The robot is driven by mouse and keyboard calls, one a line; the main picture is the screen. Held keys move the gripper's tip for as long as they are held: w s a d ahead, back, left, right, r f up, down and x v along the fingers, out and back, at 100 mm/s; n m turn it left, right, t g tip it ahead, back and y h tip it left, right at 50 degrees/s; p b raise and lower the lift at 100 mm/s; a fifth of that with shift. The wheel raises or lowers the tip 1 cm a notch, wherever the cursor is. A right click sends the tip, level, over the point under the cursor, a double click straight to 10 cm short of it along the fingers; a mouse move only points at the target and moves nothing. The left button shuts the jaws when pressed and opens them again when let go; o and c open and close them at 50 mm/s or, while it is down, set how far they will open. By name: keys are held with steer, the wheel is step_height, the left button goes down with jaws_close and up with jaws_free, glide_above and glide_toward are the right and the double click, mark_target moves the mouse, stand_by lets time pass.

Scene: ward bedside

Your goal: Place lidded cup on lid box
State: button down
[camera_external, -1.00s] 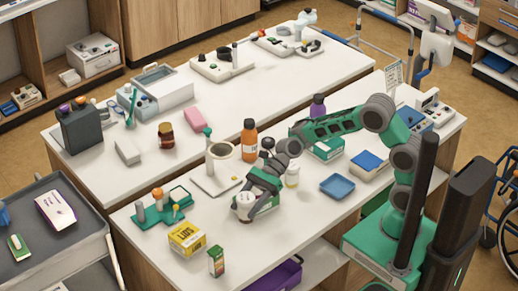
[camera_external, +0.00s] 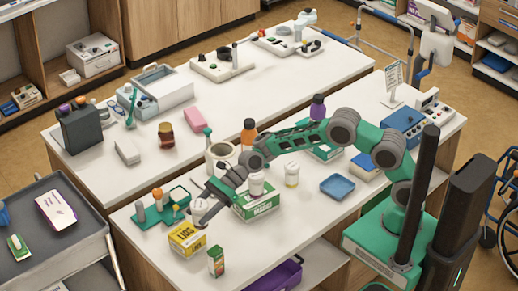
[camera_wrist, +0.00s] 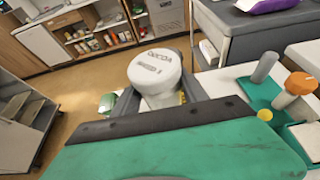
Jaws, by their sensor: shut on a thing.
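My gripper (camera_external: 203,204) is shut on a white lidded cup (camera_external: 198,213), which shows closely in the wrist view (camera_wrist: 156,76) with "COCOA" printed on its lid. The cup is upright at the top of the yellow lid box (camera_external: 187,240), whose lettering appears upside down. I cannot tell whether the cup touches the box. The fingers hide part of the cup, and in the wrist view only a sliver of yellow shows beside it.
A green-and-white box (camera_external: 258,207) with another white cup (camera_external: 256,184) on it stands right of my gripper. A green rack with pegs (camera_external: 160,208) is behind left. A small green-topped carton (camera_external: 216,261) stands close in front. A blue tray (camera_external: 337,187) lies farther right.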

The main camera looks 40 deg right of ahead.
mark_target(197, 223)
steer(key=shift+w+a+f, duration=0.45)
steer(key=shift+f, duration=0.25)
steer(key=shift+f+p, duration=0.45)
steer(key=shift+f, duration=1.2)
steer(key=c, duration=0.6)
jaws_free()
steer(key=shift+r, duration=0.25)
steer(key=b+v, duration=0.1)
steer(key=v, duration=1.1)
steer(key=shift+d+f, duration=0.15)
